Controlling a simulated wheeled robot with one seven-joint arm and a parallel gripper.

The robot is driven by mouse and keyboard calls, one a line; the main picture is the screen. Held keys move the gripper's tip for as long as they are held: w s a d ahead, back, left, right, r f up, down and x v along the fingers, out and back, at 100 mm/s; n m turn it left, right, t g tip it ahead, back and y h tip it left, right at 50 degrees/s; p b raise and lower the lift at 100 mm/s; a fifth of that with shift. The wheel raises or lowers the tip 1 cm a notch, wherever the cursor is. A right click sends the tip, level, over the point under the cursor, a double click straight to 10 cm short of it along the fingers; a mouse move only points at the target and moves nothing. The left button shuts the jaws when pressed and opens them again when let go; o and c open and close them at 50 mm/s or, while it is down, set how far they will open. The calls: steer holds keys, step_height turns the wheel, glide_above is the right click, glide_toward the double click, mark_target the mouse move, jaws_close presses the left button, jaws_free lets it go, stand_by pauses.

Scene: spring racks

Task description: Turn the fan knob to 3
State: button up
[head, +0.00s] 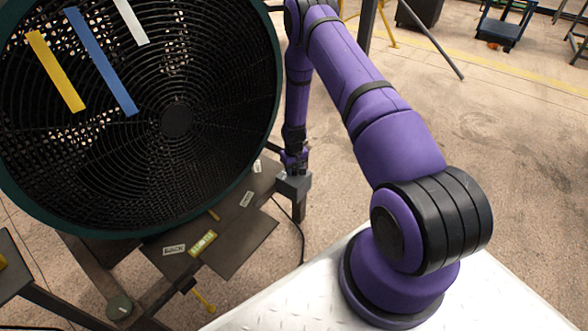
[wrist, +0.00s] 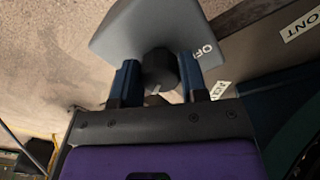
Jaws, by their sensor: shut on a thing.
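The black fan knob (wrist: 160,72) sits on the face of a grey control box (wrist: 140,28) in the wrist view. A pale pointer mark on the knob faces the bottom of that picture. White letters "OF" show on the box right of the knob; the other markings are hidden. My gripper (wrist: 157,76) has its two blue fingers on either side of the knob, shut on it. In the head view, my gripper (head: 294,160) points down at the control box (head: 293,187), and the knob is hidden.
The large fan (head: 175,120) with yellow, blue and white ribbons stands left, close beside my arm. A dark stand plate (head: 235,240) carries labels and a yellow level (head: 202,243). Open floor lies to the right.

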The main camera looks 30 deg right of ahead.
mark_target(294, 168)
steer(key=shift+m, duration=0.4)
steer(key=o, duration=0.9)
step_height(294, 168, up, 11)
steer(key=shift+f, duration=0.1)
stand_by(0.7)
